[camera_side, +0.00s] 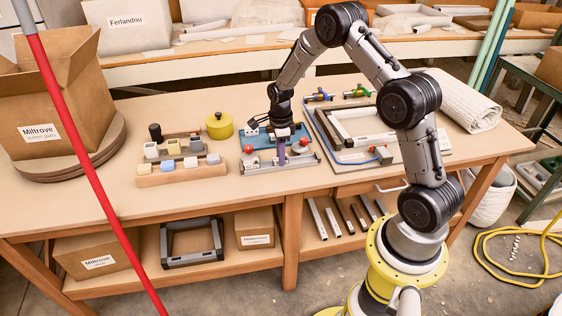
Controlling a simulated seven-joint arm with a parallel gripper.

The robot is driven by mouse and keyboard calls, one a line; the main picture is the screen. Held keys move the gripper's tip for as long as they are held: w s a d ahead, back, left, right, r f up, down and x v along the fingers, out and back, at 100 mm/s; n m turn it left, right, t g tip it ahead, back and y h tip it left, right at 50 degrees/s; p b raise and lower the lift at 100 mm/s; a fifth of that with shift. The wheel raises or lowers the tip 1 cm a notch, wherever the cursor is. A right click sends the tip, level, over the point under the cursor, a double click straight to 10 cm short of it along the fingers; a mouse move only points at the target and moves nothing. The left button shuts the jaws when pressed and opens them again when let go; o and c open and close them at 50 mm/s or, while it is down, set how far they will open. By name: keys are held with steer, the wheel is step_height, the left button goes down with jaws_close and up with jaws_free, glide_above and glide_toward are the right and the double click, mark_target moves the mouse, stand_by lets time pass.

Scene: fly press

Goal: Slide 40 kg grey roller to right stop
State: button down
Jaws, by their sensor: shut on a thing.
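My gripper (281,136) is at the middle of the bench, pointing down over a low grey rail fixture (268,167). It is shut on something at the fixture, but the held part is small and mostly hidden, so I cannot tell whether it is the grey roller. A narrow purple upright piece (281,153) shows directly below the gripper. A red knob (248,149) stands at the fixture's left end and another red knob (303,141) at its right end, above a grey block (300,149). Which part is the right stop is not clear.
A blue plate (262,138) lies just behind the fixture. To the left are a wooden rack (180,174) with several small coloured blocks and a yellow round pot (219,126). To the right lies a board with a grey frame (358,127). The front bench strip is clear.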

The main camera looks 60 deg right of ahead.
steer(key=shift+s+d, duration=0.1)
steer(key=shift+s+d, duration=0.7)
steer(key=shift+d, duration=0.1)
steer(key=shift+s+d, duration=0.85)
steer(key=shift+s+d, duration=0.85)
steer(key=shift+s+d, duration=0.1)
steer(key=shift+s+d, duration=0.6)
steer(key=c, duration=0.6)
jaws_free()
